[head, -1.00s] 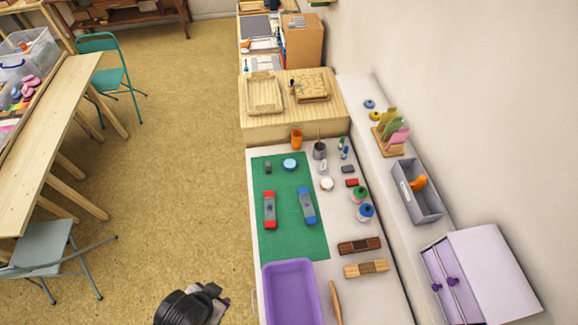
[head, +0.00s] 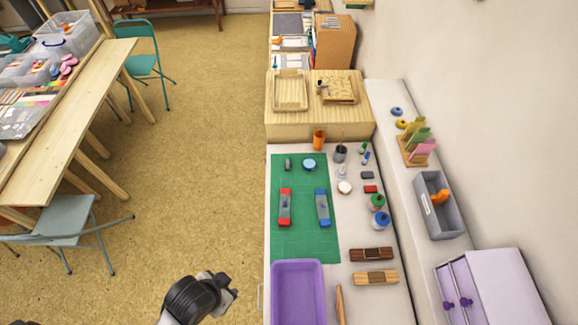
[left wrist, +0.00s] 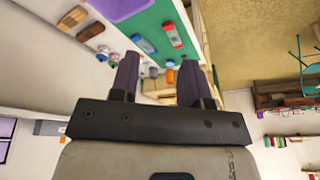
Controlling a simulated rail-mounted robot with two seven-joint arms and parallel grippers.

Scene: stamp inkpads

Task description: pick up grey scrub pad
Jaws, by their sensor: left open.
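A small dark grey block (head: 367,175) lies on the white counter right of the green mat, just behind a red block; it may be the grey scrub pad. Another small grey piece (head: 288,164) lies at the far left of the mat, and I cannot tell for certain which is the pad. My left gripper (head: 231,290) is over the floor, left of the counter's near part and well apart from both. In the left wrist view its two dark fingers (left wrist: 159,78) are spread, with nothing between them. My right gripper is not in view.
The green mat (head: 305,245) holds red and blue stamp-like pieces. A purple tray (head: 298,264) stands at the counter's near end. An orange cup (head: 319,140), a grey cup (head: 340,152) and bottles stand around the mat. A lilac drawer box (head: 508,285) is at right.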

